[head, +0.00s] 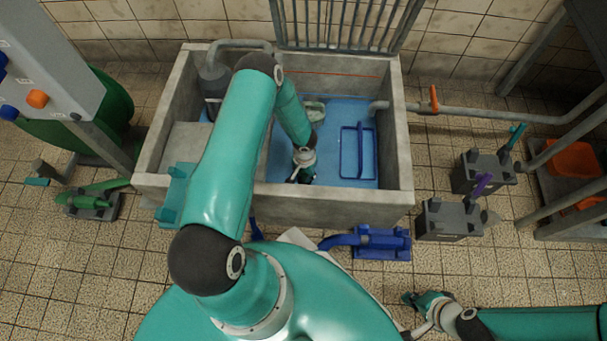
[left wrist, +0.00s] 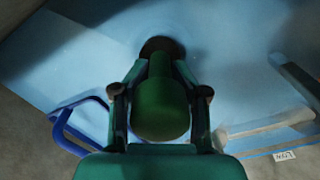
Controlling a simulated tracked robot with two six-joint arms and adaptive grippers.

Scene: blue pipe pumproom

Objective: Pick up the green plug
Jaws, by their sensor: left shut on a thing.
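The green plug (left wrist: 160,110) is a rounded dark green piece in the left wrist view, between the two fingers of my left gripper (left wrist: 160,92). My left gripper is shut on it. In the head view my left gripper (head: 302,177) points down inside the concrete basin (head: 335,205), and the plug is hidden there. A dark round opening (left wrist: 162,46) in the blue basin floor shows just beyond the plug. I cannot tell whether the plug touches it. My right gripper (head: 422,308) is outside the basin at lower right; its jaws are too small to judge.
A blue frame-shaped handle (head: 358,152) stands in the basin at right. Basin walls surround my left gripper, with a metal grate (head: 345,22) behind. A blue valve piece (head: 380,242) and grey blocks (head: 450,220) stand on the tiled floor outside.

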